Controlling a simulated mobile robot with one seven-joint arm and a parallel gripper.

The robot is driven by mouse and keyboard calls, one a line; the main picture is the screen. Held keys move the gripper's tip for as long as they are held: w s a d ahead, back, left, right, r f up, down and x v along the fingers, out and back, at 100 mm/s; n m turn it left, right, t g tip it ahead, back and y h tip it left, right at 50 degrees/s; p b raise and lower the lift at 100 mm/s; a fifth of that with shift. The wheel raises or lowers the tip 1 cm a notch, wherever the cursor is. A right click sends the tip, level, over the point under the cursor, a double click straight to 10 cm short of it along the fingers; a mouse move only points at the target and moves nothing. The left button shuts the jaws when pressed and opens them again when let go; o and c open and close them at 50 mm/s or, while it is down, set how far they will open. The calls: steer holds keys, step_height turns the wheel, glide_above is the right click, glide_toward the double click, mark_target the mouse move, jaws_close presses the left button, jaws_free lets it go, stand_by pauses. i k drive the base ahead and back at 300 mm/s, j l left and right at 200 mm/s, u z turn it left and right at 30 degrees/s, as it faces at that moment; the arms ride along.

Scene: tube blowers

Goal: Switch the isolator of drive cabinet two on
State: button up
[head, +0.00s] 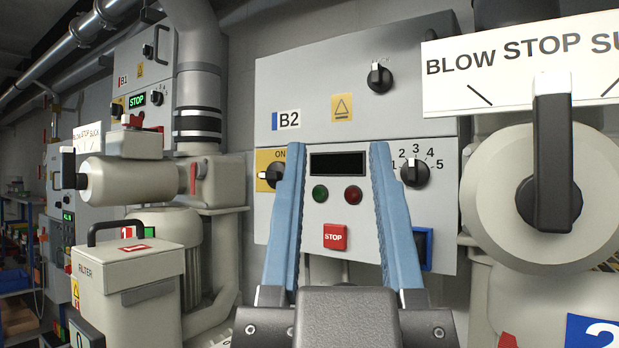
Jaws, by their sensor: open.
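Drive cabinet B2 (290,80) is a grey box on the wall ahead. Its isolator (272,175) is a black rotary knob on a yellow plate marked ON at the top, at the cabinet's left edge. The knob's grip looks turned sideways, with a pale mark at its left end; the lower lettering is not readable. The cabinet's display (338,163) is dark. My gripper (338,148) has its two blue fingers wide apart, with nothing between them. In the picture, the left finger is just right of the isolator and partly overlaps its plate. I cannot tell the depth between them.
B2 also carries a green button (320,193), a red button (352,195), a red STOP button (335,237) and a 1–5 selector (415,172). A large black valve handle (553,150) juts out at right. A filter box (128,275) stands lower left. Cabinet B1 (143,70) is behind.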

mark_target(275, 172)
steer(key=i+j+z, duration=0.15)
steer(key=j+z, duration=0.3)
steer(key=j, duration=0.25)
steer(key=i+j+z, duration=0.1)
steer(key=j+z, duration=0.4)
steer(key=j, duration=0.25)
